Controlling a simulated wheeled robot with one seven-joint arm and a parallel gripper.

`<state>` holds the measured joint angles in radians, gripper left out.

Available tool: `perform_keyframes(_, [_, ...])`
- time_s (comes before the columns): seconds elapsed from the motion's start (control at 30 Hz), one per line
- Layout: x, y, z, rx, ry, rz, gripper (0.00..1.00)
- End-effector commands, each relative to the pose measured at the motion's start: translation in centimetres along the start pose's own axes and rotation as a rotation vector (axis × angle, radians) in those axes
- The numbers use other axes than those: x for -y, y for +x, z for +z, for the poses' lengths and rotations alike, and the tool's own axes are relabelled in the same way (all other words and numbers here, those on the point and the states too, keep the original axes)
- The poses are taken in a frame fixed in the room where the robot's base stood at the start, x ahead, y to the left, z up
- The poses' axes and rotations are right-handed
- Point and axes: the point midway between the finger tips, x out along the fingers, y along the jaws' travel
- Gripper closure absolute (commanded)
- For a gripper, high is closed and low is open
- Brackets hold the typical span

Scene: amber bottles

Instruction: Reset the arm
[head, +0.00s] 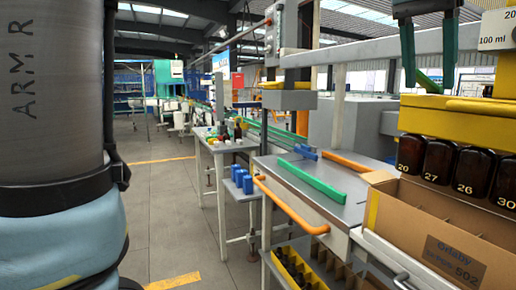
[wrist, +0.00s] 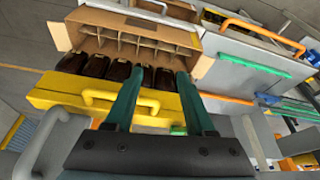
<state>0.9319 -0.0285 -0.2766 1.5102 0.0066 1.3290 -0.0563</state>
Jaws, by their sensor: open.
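My gripper (head: 430,89) hangs at the upper right of the head view, fingers pointing down, open with nothing between the fingertips that I can make out. In the wrist view its two teal fingers (wrist: 158,74) reach over a yellow holder (wrist: 60,97) with a yellow handle (wrist: 120,98). The yellow holder (head: 440,117) is just below the fingertips in the head view; whether they touch it I cannot tell. Dark amber bottles (head: 440,163), marked 20, 27, 26 and 30, stand in a row under the holder.
An open cardboard box (head: 415,225) with dividers stands in front of the bottles; its visible compartments (wrist: 150,47) look empty. A grey bench (head: 315,185) with a green strip (head: 312,178) and orange handle (head: 290,205) lies left of it. Open floor (head: 165,200) is farther left.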

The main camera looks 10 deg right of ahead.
Motion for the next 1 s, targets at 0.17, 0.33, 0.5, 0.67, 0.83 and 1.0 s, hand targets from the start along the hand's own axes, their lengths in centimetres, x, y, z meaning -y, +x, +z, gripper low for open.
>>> perform_keyframes(0.17, [10.3, 7.6, 3.2, 0.046, -0.206, -0.065, 0.45])
perform_keyframes(0.33, [19.1, 13.7, 9.4, 0.079, -0.403, -0.118, 0.45])
perform_keyframes(0.5, [25.9, 18.5, 18.7, 0.114, -0.609, -0.166, 0.45])
perform_keyframes(0.67, [29.1, 21.9, 28.7, 0.143, -0.805, -0.206, 0.45])
perform_keyframes(0.83, [29.3, 23.8, 36.8, 0.163, -0.959, -0.234, 0.45])
perform_keyframes(1.0, [28.8, 24.5, 40.1, 0.169, -1.025, -0.246, 0.45])
